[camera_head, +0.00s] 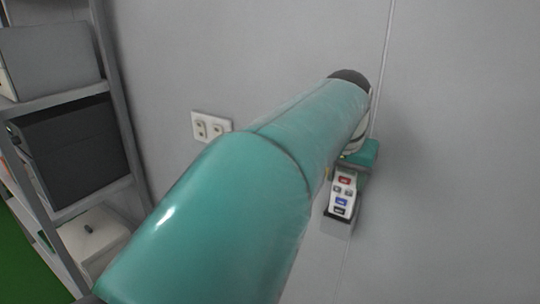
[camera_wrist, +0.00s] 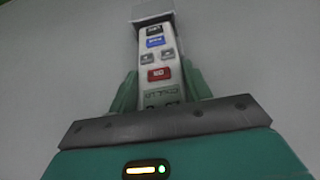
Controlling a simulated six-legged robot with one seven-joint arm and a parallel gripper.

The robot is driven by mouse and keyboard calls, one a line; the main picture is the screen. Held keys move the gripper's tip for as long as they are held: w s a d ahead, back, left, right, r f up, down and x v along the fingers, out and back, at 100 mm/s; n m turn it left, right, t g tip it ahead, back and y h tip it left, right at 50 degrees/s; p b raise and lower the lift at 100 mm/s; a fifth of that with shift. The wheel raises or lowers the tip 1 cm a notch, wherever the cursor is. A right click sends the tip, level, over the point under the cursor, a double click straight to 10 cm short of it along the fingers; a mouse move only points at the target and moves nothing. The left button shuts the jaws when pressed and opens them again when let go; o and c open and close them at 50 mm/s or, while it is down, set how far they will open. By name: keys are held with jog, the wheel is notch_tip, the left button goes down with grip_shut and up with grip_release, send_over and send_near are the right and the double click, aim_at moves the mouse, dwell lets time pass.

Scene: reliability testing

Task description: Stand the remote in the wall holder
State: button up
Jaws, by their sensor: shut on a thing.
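The remote (camera_head: 343,192) is white with red, blue, grey and dark buttons. It also shows in the wrist view (camera_wrist: 158,58), running away from my gripper. My gripper (camera_wrist: 160,88) is shut on its near end, with one green finger on each side. In the head view my gripper (camera_head: 350,166) is partly hidden behind my arm. The small grey wall holder (camera_head: 337,228) is at the remote's lower end, and at the top of the wrist view (camera_wrist: 152,12). The remote's end meets the holder's opening; I cannot tell how deep it sits.
A wall socket plate (camera_head: 212,127) is on the grey wall left of my arm. A shelf rack (camera_head: 118,95) with dark and white boxes stands at the left. A thin cable (camera_head: 384,60) runs down the wall. The wall to the right is bare.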

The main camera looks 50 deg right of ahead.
aim_at(342, 193)
jog(key=shift+f, duration=2.2)
jog(key=o, duration=1.2)
jog(key=v, duration=1.3)
jog(key=shift+w+r, duration=0.1)
jog(key=shift+r, duration=0.35)
